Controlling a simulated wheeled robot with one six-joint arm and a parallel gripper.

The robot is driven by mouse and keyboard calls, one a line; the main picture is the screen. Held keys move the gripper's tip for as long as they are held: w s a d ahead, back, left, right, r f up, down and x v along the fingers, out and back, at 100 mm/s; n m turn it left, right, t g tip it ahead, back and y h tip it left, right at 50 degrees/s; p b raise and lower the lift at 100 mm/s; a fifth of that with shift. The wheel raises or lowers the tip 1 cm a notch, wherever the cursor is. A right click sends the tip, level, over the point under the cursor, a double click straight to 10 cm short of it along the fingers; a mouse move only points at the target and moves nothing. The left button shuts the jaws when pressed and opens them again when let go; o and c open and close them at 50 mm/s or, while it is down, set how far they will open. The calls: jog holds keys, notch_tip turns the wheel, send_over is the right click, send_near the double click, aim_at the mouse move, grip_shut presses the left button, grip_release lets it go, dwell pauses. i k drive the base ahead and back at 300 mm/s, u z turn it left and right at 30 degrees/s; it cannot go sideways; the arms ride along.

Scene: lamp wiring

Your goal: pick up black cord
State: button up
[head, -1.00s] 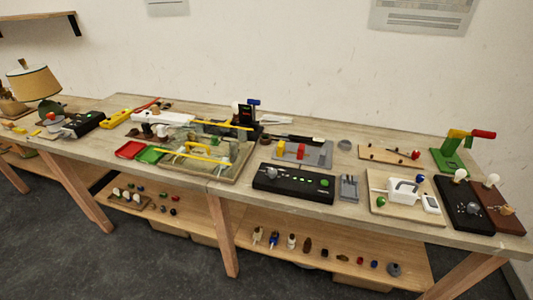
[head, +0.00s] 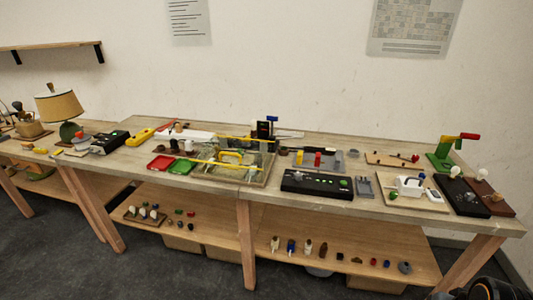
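I cannot make out a black cord for certain at this distance. Small dark items lie among the parts on the workbench (head: 330,198), too small to tell apart. A table lamp with a tan shade (head: 60,107) and a green base stands at the left. A black box with green lights (head: 317,184) lies near the bench's front edge. A dark part of my own body shows at the bottom right corner. My gripper's fingers are not in view.
A green stand (head: 441,157) is at the right. The lower shelf (head: 345,255) holds bulbs and small parts. The dark floor in front is clear.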

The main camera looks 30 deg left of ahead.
aim_at(325, 151)
jog(key=u, duration=0.95)
jog(key=i, duration=1.65)
